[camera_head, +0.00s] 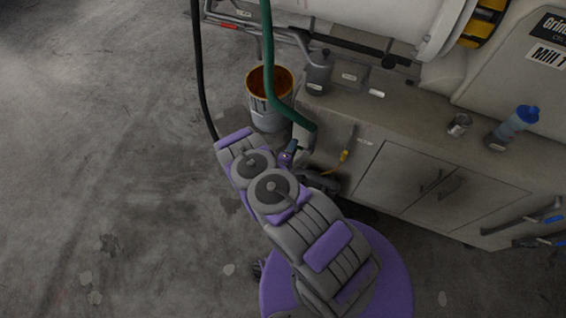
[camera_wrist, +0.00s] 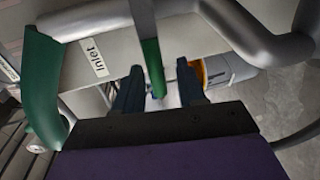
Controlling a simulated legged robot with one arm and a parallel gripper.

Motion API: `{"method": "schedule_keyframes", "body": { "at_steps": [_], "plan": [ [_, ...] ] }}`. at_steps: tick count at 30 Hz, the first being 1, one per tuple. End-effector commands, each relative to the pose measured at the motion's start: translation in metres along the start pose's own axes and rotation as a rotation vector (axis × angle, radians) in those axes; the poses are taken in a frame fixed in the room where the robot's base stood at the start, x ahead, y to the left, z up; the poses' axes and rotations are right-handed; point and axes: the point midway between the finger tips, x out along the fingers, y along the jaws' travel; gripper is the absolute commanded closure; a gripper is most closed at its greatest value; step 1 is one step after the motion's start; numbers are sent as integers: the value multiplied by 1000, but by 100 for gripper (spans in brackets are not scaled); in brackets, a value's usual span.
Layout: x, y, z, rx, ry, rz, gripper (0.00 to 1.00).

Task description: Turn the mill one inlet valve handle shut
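In the wrist view, a lever handle with a green grip (camera_wrist: 152,62) comes down from the top, its upper part bare grey metal. An "Inlet" label (camera_wrist: 93,57) is on the pale surface to its left. My gripper (camera_wrist: 160,76) is open, with one dark finger on each side of the green grip. A gap shows on the right; on the left, I cannot tell whether the finger touches it. In the head view, my gripper (camera_head: 291,152) is small beside the cabinet's left end, and I cannot make out the handle there.
A green hose (camera_head: 268,60) runs down close to my gripper, and a black hose (camera_head: 202,75) hangs left. A used bucket (camera_head: 268,112) stands on the floor. The cabinet (camera_head: 385,180) carries a spray bottle (camera_head: 515,123). Grey pipes (camera_wrist: 255,35) cross the wrist view. Floor at left is clear.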

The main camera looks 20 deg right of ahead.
Motion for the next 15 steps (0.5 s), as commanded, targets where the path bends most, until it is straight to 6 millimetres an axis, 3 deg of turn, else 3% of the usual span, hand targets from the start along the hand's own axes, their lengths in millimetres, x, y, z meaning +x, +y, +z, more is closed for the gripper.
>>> {"method": "schedule_keyframes", "body": {
  "at_steps": [15],
  "plan": [
    [-103,1,-4,-4,10,1,60]
  ]
}}
